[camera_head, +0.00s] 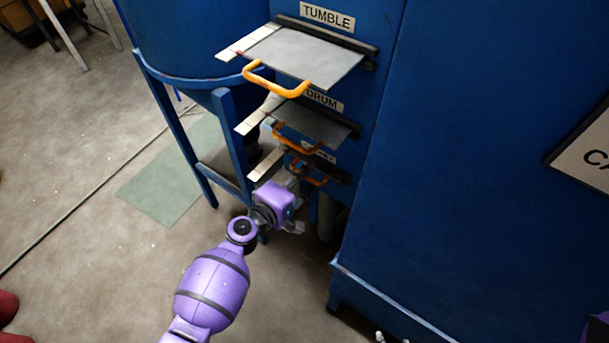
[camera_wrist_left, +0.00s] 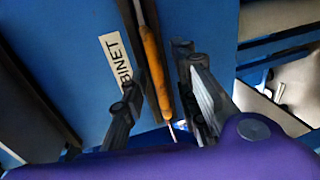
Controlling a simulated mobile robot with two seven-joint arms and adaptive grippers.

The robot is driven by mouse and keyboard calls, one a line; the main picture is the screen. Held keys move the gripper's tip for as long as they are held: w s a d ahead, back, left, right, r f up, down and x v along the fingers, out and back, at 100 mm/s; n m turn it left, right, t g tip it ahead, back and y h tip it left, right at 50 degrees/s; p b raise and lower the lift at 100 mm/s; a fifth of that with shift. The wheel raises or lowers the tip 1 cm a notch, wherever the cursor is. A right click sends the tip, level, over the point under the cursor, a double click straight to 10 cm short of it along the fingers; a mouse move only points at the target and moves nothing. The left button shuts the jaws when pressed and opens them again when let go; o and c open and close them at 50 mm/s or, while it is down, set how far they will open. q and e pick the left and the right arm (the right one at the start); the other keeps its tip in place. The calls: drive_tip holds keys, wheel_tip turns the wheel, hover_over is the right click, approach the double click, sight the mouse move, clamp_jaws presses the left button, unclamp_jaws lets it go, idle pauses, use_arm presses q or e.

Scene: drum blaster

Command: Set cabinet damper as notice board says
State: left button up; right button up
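The cabinet damper is the lowest of the stacked slides, mostly hidden behind my left wrist in the head view. Its orange handle (camera_head: 310,179) shows there, and the handle (camera_wrist_left: 154,70) runs upright beside a label (camera_wrist_left: 120,60) reading "BINET" in the left wrist view. My left gripper (camera_head: 292,212) is at this handle. In the left wrist view, the left gripper's (camera_wrist_left: 158,85) fingers are apart, one on each side of the handle; I cannot tell whether they touch it. No readable notice board text shows. My right gripper is not clearly in view.
Above are the TUMBLE slide (camera_head: 310,55) and the DRUM slide (camera_head: 318,124), both sticking out with orange handles. A blue leg (camera_head: 232,140) stands left of them. A sign (camera_head: 590,150) starting "CA" is on the blue wall at right. The floor at left is mostly clear.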

use_arm(q)
clamp_jaws()
drive_tip(key=v, duration=0.3)
drive_tip(key=f+v, duration=0.1)
drive_tip(key=v, duration=0.1)
drive_tip(key=shift+a+b, duration=0.1)
drive_tip(key=shift+b, duration=0.25)
unclamp_jaws()
